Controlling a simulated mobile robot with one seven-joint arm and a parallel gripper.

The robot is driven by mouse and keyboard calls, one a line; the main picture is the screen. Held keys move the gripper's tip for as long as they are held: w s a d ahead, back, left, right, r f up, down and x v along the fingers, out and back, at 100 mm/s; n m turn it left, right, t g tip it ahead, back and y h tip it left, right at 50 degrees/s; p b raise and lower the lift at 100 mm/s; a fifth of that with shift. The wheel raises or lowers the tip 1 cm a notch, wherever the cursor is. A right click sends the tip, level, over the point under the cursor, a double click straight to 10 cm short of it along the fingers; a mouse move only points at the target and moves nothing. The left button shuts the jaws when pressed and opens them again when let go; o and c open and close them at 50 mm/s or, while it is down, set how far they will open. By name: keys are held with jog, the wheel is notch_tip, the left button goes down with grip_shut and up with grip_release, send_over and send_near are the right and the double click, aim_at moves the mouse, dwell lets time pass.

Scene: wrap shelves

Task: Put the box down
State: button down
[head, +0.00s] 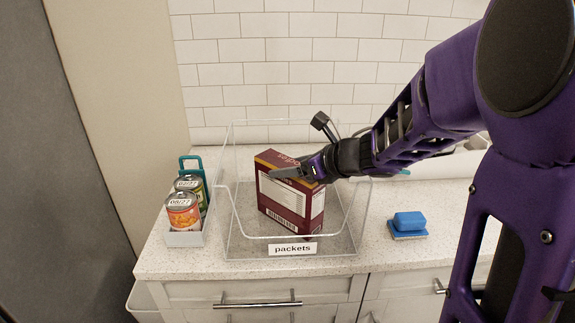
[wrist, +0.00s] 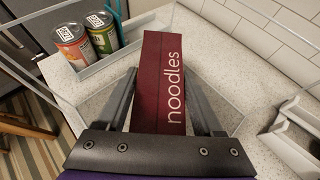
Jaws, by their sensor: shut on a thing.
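The box (head: 290,200) is dark red, with a white panel and barcode on its front. The word "noodles" shows on its narrow face in the wrist view (wrist: 163,90). It stands slightly tilted within the clear bin (head: 235,222), which has a "packets" label on its front. My gripper (head: 296,172) comes in from the right and is shut on the upper part of the box. In the wrist view its fingers lie along both sides of the box. I cannot tell whether the bottom of the box touches the bin floor.
A grey-white tray (head: 188,239) with two cans (head: 183,212) stands left of the bin, close to its wall. A blue sponge (head: 409,222) lies on the counter (head: 450,200) to the right. A tiled wall (head: 290,60) is behind. No other item shows in the bin.

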jog(key=shift+f, duration=0.15)
jog(key=shift+c, duration=0.2)
grip_release()
